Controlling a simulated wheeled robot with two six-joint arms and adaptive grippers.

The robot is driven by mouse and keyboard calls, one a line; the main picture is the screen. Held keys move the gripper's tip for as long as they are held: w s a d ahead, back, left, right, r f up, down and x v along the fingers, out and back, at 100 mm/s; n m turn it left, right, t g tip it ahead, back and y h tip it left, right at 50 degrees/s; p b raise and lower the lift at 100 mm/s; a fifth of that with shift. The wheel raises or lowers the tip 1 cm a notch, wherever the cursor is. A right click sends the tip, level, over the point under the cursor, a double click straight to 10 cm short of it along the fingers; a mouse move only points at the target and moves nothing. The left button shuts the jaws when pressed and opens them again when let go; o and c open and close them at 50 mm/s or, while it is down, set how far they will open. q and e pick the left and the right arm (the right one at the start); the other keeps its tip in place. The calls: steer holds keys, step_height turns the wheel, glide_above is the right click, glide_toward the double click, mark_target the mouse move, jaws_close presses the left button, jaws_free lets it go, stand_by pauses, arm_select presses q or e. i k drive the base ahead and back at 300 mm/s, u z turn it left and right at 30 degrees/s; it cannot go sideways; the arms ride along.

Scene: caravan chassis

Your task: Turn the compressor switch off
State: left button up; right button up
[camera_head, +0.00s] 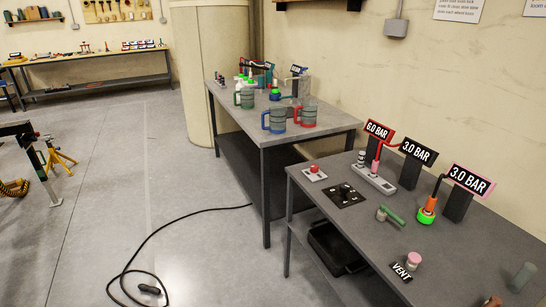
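Neither of my grippers is in view. On the near grey table (390,238), a small light plate with a red button (314,171) sits at the far left corner. Beside it lies a black square plate with a dark knob or lever (345,190). Behind them is a pale block (374,181) with small fittings. No label names the compressor switch, and I cannot tell which of these controls it is. Their on or off positions are too small to read.
Signs reading 6.0 BAR (378,130) and 3.0 BAR (418,151) stand along the wall side. A pink cap (413,259) stands by a VENT label. A second table (230,115) with jugs stands behind. A black cable (165,228) crosses the open floor.

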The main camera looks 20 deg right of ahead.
mark_target(314, 168)
steer(key=u, duration=0.05)
steer(key=i, duration=1.05)
steer(key=z, duration=0.55)
steer(key=i, duration=0.8)
steer(key=z, duration=0.8)
